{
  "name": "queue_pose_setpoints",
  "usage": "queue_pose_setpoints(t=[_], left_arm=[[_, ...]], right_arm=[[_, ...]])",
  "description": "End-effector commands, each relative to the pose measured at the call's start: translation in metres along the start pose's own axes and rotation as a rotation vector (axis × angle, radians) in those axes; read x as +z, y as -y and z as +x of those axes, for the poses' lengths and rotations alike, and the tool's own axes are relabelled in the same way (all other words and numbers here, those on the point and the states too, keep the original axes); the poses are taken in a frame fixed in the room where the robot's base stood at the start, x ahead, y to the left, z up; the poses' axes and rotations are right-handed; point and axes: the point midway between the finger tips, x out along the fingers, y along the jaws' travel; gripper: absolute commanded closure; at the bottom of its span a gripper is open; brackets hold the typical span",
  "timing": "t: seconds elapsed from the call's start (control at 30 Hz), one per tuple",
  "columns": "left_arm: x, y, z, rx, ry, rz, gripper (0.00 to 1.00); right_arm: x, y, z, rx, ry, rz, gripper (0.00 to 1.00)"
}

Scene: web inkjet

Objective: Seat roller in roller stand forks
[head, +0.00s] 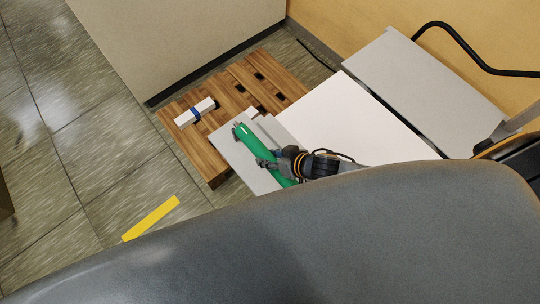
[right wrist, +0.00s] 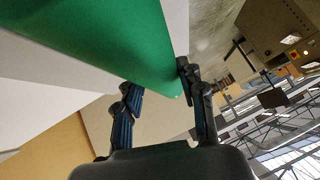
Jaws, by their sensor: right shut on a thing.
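The green roller (head: 254,146) lies at a slant in the head view, over a light grey plate-like part (head: 235,160). I cannot tell whether this part is the roller stand, and I make out no forks. My right gripper (head: 272,161) is shut on the roller, along its lower half. In the right wrist view the green roller (right wrist: 100,35) fills the upper left, and its edge sits between the two fingers of my right gripper (right wrist: 158,86). Whether the roller touches the grey part is unclear. My left gripper is not in view.
A wooden pallet (head: 203,156) stands on the tiled floor, with a white roll with a blue band (head: 194,112) on it. A white surface (head: 330,125) and a grey panel (head: 430,85) lie to the right. A yellow floor strip (head: 151,218) is at lower left.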

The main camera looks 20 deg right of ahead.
Motion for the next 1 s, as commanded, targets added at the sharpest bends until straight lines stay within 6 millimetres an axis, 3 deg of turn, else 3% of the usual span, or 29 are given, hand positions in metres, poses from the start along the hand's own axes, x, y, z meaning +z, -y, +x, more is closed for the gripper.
queue_pose_setpoints(t=[0.8, 0.83, 0.93, 1.0], left_arm=[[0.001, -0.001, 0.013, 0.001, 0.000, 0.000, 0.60], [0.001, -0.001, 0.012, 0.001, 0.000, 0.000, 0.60], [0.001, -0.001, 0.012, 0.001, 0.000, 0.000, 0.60], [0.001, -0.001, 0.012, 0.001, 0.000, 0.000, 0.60]], right_arm=[[0.013, -0.004, 0.014, -0.002, -0.003, 0.001, 1.00], [0.012, -0.004, 0.013, -0.002, -0.004, 0.001, 0.54], [0.012, -0.004, 0.013, -0.002, -0.003, 0.001, 0.34], [0.013, -0.004, 0.013, -0.002, -0.002, 0.001, 0.34]])
